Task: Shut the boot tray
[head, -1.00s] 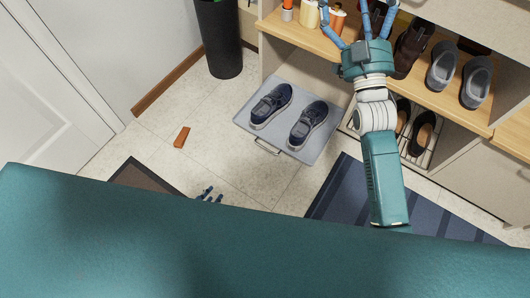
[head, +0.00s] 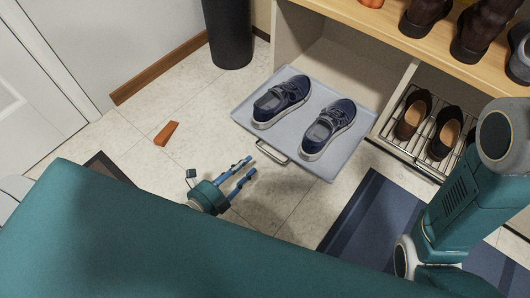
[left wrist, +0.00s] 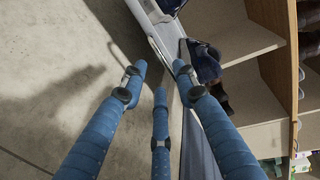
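The grey boot tray (head: 345,164) is pulled out from the low cubby and carries a navy left shoe (head: 281,99) and a navy right shoe (head: 328,130). Its metal handle (head: 270,152) is on the front edge, and it also shows in the left wrist view (left wrist: 160,46). My left gripper (head: 250,167) is just in front of the handle, with its blue fingers apart and nothing between them. In the left wrist view its fingertips (left wrist: 160,72) point at the handle; I cannot tell whether they touch it. My right gripper is out of view; only its arm shows at the right.
The cubby (head: 335,57) behind the tray looks empty. A wire rack (head: 412,136) with brown shoes stands to its right. A dark bin (head: 229,35) is at the back left. An orange block (head: 166,133) and a blue striped rug (head: 375,218) lie on the floor.

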